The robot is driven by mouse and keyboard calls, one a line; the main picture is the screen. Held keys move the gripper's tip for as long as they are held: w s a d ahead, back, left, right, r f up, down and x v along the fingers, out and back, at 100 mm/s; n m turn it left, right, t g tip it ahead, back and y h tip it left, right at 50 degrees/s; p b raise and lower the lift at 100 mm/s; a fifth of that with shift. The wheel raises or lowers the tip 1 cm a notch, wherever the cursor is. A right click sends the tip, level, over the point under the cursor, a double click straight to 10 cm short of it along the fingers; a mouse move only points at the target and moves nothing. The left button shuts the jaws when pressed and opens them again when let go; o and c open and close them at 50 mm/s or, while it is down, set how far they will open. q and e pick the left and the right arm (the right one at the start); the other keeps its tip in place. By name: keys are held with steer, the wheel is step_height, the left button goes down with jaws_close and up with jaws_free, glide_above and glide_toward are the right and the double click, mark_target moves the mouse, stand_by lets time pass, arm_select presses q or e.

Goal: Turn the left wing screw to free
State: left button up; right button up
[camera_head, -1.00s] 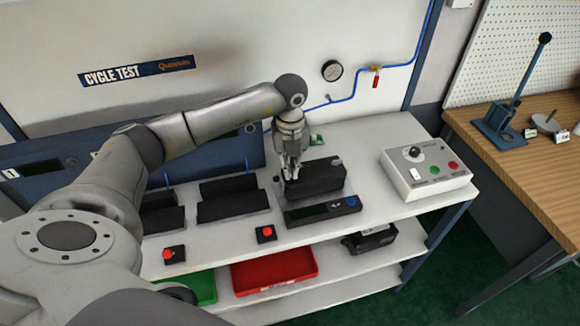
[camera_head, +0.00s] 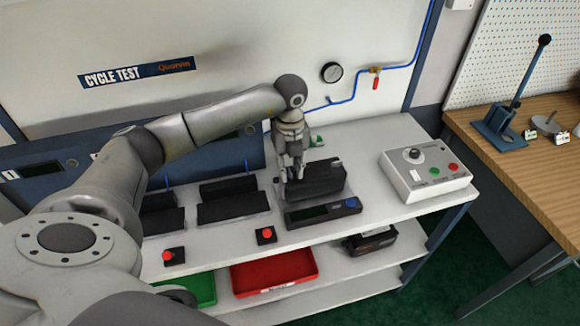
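My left gripper (camera_head: 292,178) points down at the left end of a dark valve positioner (camera_head: 318,184) on the white bench. The fingers are at or just in front of the positioner's left end. The left wing screw cannot be made out; it is too small or hidden by the fingers. Whether the fingers touch or grasp anything cannot be told. My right gripper is not in view.
A black device with a blue knob (camera_head: 323,212) lies in front of the positioner. A grey control box (camera_head: 425,172) stands to the right. Dark cradles (camera_head: 234,200) and red buttons (camera_head: 265,235) are to the left. A shelf below holds a red tray (camera_head: 272,274).

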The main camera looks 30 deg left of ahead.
mark_target(290, 171)
arm_select(q)
step_height(290, 171, up, 12)
stand_by(0.7)
stand_by(0.4)
